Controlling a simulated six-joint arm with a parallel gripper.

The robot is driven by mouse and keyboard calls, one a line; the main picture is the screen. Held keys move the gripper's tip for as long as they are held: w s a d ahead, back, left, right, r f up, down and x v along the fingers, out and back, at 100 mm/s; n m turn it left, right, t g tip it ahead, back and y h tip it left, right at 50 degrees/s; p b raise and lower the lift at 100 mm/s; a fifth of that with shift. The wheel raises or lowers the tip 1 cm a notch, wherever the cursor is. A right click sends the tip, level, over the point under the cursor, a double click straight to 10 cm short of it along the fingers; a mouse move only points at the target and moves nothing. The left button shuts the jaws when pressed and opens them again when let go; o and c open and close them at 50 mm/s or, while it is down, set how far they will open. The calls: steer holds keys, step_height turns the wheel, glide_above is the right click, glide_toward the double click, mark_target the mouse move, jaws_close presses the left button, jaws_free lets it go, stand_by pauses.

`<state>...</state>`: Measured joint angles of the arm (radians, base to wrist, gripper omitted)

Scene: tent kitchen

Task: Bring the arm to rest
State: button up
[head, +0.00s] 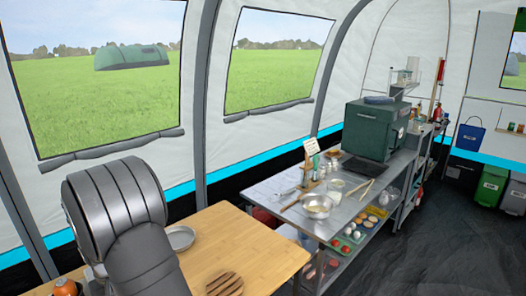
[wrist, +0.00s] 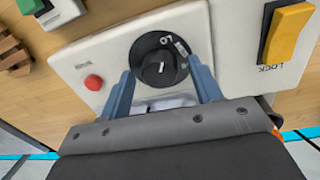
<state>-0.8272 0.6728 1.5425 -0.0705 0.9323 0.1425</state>
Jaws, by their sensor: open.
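My gripper (wrist: 161,68) shows in the wrist view, with its two blue fingers apart. They point at a white panel (wrist: 226,50), one on each side of the lower part of a round black dial knob (wrist: 160,62). Nothing is visibly held between them, and I cannot tell whether a finger touches the panel or knob. In the head view my arm (head: 118,215) is bent at the lower left, above the wooden table (head: 240,240). My gripper is hidden or out of frame there.
A metal plate (head: 181,238) and a striped wooden round (head: 225,284) lie on the wooden table. A steel bench (head: 270,192) with a bowl (head: 317,205) and green oven (head: 370,130) stands beyond.

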steer(key=shift+m, duration=0.5)
steer(key=o, duration=0.9)
steer(key=s+d+r+n, duration=0.1)
steer(key=s+r+n, duration=0.5)
steer(key=r, duration=0.3)
steer(key=s+d+r+n, duration=0.1)
steer(key=s+r+n, duration=0.5)
steer(key=r, duration=0.4)
steer(key=s+r+n, duration=0.5)
steer(key=r+n, duration=0.2)
steer(key=r, duration=0.2)
steer(key=shift+n, duration=0.3)
steer(key=f, duration=0.9)
steer(key=shift+s+d+f, duration=0.15)
steer(key=shift+d+f, duration=0.05)
step_height(320, 180, up, 10)
steer(key=shift+r, duration=0.1)
